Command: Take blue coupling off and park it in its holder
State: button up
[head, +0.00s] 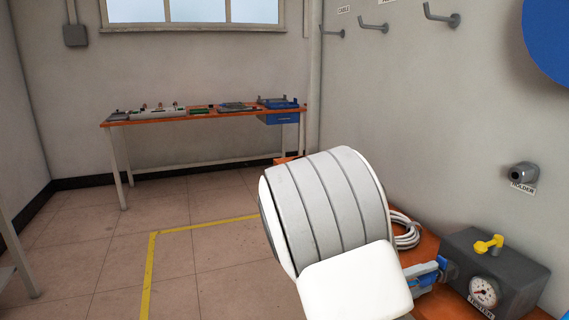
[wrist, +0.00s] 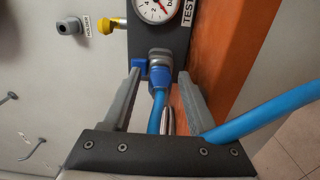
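The blue coupling (wrist: 158,76) sits on a grey port at the lower end of the dark tester box (wrist: 174,40), with a blue hose (wrist: 157,115) running from it. My gripper (wrist: 160,74) is open, its two grey fingers on either side of the coupling with gaps showing. A small blue piece (wrist: 139,64) lies at the left fingertip; I cannot tell if they touch. In the head view the coupling (head: 425,279) is partly hidden by my arm. The holder (head: 522,175), a grey stub on the wall, is empty; it also shows in the wrist view (wrist: 70,26).
A yellow valve handle (head: 489,244) and a gauge (head: 484,291) are on the tester box. A coiled white cable (head: 406,230) lies on the orange bench. Hooks (head: 442,15) project from the wall. The blue hose crosses the right of the wrist view.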

grip_shut()
dwell(1.3)
jog(key=shift+v, duration=3)
jog(key=shift+r, duration=0.1)
notch_tip(320, 180, up, 21)
jog(key=n+p, duration=1.8)
jog(key=p, duration=0.6)
send_over(416, 281)
jog(key=d, duration=0.7)
jog(key=shift+s+r, duration=0.15)
